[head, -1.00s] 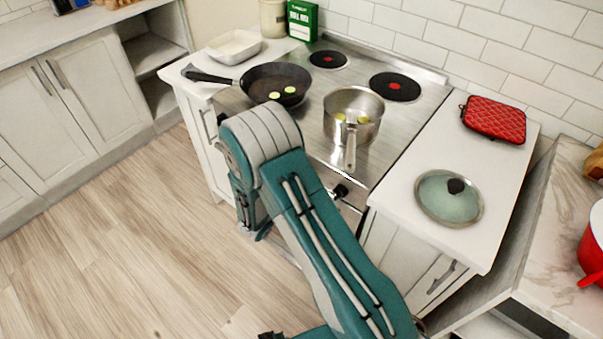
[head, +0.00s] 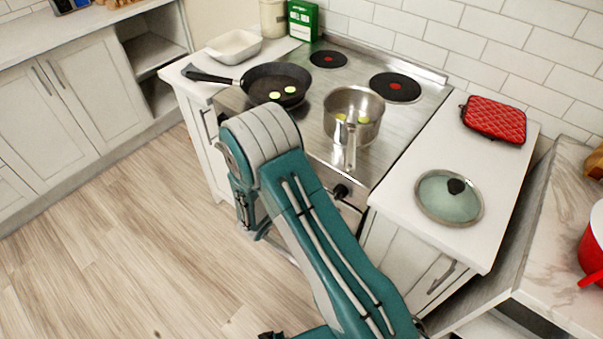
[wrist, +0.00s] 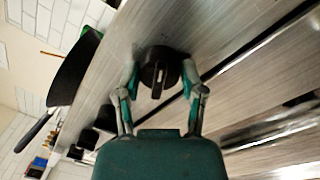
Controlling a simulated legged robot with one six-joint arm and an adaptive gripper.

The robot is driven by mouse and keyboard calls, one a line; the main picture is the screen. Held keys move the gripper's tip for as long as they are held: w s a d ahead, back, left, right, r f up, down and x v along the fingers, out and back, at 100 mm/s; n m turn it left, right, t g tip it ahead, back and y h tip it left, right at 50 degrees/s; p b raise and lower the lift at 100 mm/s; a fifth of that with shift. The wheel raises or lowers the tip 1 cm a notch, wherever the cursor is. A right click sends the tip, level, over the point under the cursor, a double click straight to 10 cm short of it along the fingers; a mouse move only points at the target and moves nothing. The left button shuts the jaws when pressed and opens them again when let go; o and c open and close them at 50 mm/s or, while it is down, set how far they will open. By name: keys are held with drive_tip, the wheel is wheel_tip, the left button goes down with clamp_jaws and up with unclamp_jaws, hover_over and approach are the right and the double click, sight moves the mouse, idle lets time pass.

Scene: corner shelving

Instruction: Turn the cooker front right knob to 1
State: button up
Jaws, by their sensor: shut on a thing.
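In the wrist view my gripper (wrist: 161,74) has its two fingers on either side of a round black knob (wrist: 160,62) on the brushed-steel cooker front. The knob's raised bar stands about upright in that picture; its markings cannot be read. In the head view the cooker (head: 322,165) stands between two white counters, and my arm hides the gripper and the held knob. Another black knob (head: 341,191) shows on the cooker front, just right of my arm. I cannot tell from its labels which knob is held.
A black frying pan (head: 262,80) and a steel saucepan (head: 352,125) stand on the hob, the saucepan's handle pointing to the front. A glass lid (head: 435,200) and red mat (head: 494,118) lie on the right counter. The floor (head: 120,250) at left is clear.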

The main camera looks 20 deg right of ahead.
drive_tip(key=o, duration=1.2)
drive_tip(key=shift+d, duration=0.1)
drive_tip(key=shift+c, duration=0.2)
drive_tip(key=v, duration=1.2)
drive_tip(key=shift+f, duration=0.2)
drive_tip(key=shift+w, duration=0.1)
